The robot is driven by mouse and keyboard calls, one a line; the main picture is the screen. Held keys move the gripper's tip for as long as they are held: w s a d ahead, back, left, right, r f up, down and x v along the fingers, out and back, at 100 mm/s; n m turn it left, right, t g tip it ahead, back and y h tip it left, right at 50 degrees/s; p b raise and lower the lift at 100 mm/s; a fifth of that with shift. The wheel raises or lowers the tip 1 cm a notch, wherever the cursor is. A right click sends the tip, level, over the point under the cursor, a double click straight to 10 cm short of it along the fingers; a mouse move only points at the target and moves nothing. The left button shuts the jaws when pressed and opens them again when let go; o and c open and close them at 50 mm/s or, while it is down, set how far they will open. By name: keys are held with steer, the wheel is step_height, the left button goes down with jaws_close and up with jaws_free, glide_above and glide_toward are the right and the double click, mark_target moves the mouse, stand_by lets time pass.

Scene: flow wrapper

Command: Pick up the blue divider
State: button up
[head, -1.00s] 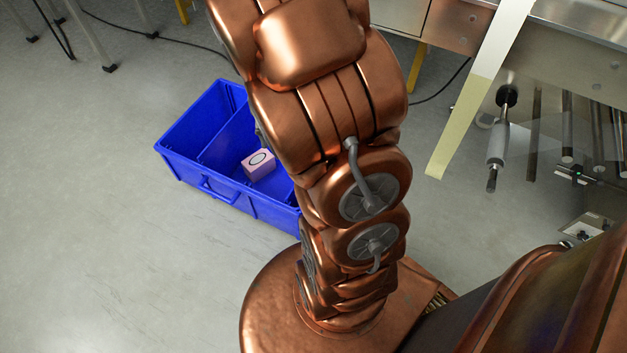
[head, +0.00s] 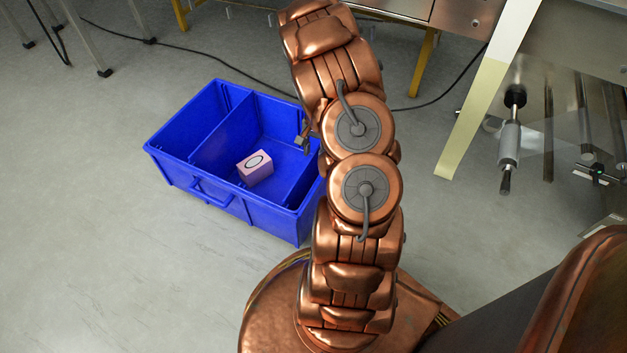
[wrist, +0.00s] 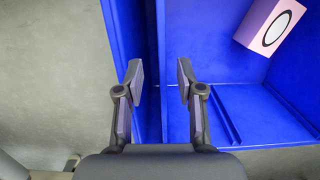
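The blue divider (head: 235,128) stands upright across the blue bin (head: 185,175) in the head view, splitting off a narrower left compartment. My gripper (head: 303,140) is at the bin's right side there, partly hidden by my arm and apart from that divider. In the wrist view my gripper (wrist: 160,82) is open, its two fingers apart over upright blue panels at the bin's side. I cannot tell whether one of these panels is a divider or only the bin's wall. Nothing is held.
A pink box with a black oval (head: 255,168) lies in the bin's right compartment, close to the divider; it also shows in the wrist view (wrist: 268,24). A machine with rollers (head: 510,140) stands to the right. The floor (head: 80,220) left of the bin is clear.

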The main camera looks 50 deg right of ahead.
mark_target(313, 166)
steer(key=shift+w+a+f+b, duration=0.15)
steer(key=shift+f+b, duration=0.7)
steer(key=shift+f, duration=1.1)
steer(key=shift+s+a+f+b, duration=0.15)
steer(key=shift+f+b, duration=0.7)
steer(key=shift+f, duration=1.05)
steer(key=shift+w, duration=0.1)
steer(key=shift+r, duration=0.1)
steer(key=shift+c, duration=0.2)
jaws_close()
